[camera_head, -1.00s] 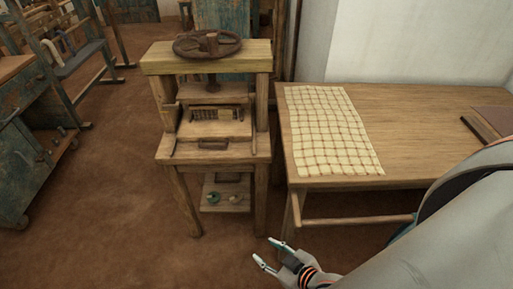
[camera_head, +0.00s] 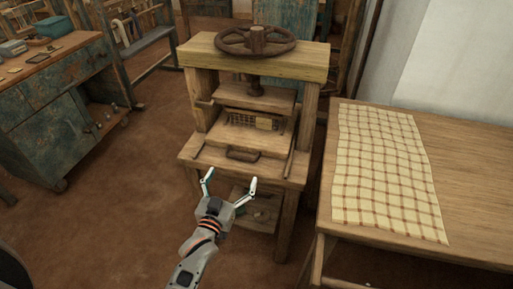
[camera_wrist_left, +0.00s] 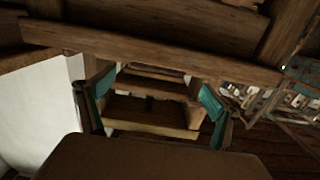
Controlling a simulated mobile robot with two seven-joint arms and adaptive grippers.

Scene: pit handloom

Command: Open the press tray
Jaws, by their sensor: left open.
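The wooden press (camera_head: 254,62) stands upright ahead of me, with a dark round handwheel on top. Its press tray (camera_head: 216,156) sits in the frame at table height, with a dark bar handle (camera_head: 243,155) on its front. It looks pushed in. My left gripper (camera_head: 229,182) is open and empty, with its fingers pointing at the press, just below and in front of the handle in the picture. I see no contact. In the left wrist view, the open fingers (camera_wrist_left: 154,100) frame wooden parts of the press (camera_wrist_left: 150,50). My right gripper is out of view.
A wooden table (camera_head: 470,185) with a checked cloth (camera_head: 385,170) stands close on the right. A worn green cabinet (camera_head: 65,100) with small items on top stands at the left. The press has a low shelf with small objects. Brown floor is clear between cabinet and press.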

